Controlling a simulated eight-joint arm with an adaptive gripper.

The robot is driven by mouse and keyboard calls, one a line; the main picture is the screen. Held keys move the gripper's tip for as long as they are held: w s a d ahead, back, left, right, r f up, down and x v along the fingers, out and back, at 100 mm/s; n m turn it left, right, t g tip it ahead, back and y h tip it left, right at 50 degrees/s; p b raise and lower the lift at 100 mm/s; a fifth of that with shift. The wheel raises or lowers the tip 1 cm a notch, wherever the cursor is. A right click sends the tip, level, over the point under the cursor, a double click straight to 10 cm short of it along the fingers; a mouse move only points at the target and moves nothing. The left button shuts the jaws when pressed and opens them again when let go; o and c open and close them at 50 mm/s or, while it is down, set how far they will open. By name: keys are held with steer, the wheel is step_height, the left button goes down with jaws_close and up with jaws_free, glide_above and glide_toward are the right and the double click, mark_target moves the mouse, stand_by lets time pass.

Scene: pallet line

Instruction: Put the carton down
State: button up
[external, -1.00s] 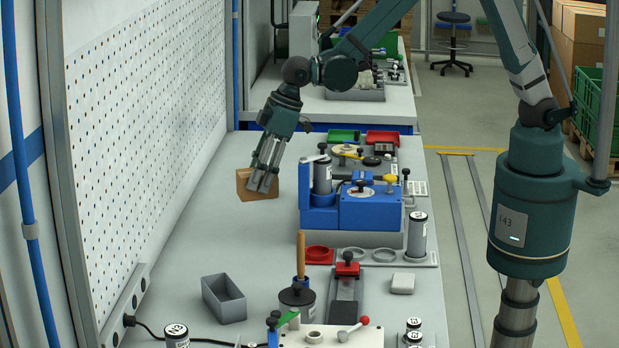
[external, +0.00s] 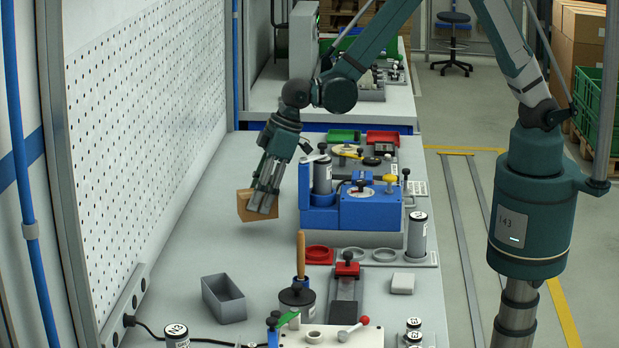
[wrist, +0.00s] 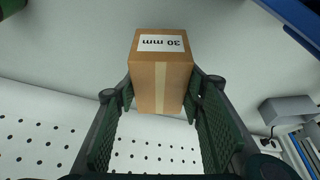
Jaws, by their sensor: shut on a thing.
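A small brown carton (external: 245,206) is held at the fingertips of my gripper (external: 264,196) over the far left part of the bench, left of the blue fixture. In the wrist view the carton (wrist: 162,80) sits between the two dark green finger pads, with a white label reading "30 mm" and a strip of tape. My gripper (wrist: 161,95) is shut on its sides.
The bench (external: 190,235) is bare around and in front of the carton. A blue fixture (external: 370,211) stands to the right. A grey open bin (external: 224,298) stands nearer the camera. A white perforated wall panel (external: 150,110) borders the bench on the left.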

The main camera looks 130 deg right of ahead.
steer(key=shift+f, duration=0.2)
steer(key=shift+f, duration=1.85)
steer(key=shift+f+b, duration=0.2)
steer(key=shift+b, duration=0.1)
steer(key=o, duration=1.2)
steer(key=shift+r, duration=0.15)
steer(key=shift+p+v, duration=0.45)
steer(key=shift+v, duration=5.6)
steer(key=shift+s, duration=0.1)
